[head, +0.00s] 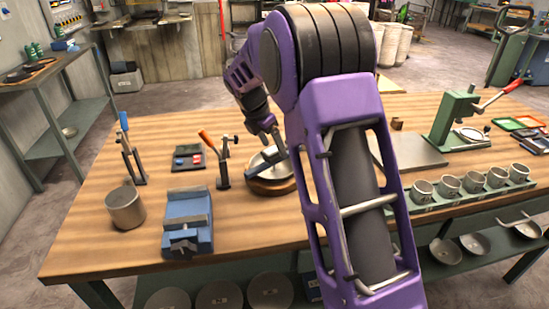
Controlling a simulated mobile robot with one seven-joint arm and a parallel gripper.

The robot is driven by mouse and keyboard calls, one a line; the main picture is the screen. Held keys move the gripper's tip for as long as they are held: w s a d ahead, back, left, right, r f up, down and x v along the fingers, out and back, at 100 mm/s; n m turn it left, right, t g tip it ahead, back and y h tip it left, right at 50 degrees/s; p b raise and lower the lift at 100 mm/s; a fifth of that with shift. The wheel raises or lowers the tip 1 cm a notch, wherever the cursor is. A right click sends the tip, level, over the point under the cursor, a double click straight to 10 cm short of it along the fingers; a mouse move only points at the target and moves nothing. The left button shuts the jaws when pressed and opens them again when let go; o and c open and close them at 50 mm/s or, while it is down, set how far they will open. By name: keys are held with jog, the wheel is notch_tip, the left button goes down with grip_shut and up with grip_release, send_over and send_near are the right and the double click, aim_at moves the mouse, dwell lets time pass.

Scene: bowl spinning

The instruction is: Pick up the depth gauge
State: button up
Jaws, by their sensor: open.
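My gripper (272,141) is at the far end of my purple arm, open and pointing down at the shallow metal bowl (257,168). The bowl sits on a round wooden block (270,187) near the middle of the bench. A grey bar slants by the fingertips over the bowl's right side; I cannot tell whether it is a finger or a separate tool. I cannot make out the depth gauge for certain. My arm hides the bench right of the bowl.
On the wooden bench (110,235), an orange-handled clamp (222,165) stands just left of the bowl. A blue-handled clamp (131,155), metal cup (125,208) and blue vise (187,225) are further left. A rack of cups (475,187) and green press (455,120) are right.

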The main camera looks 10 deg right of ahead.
jog(key=x, duration=0.2)
jog(key=shift+w+f, duration=0.1)
jog(key=shift+f, duration=0.25)
grip_shut()
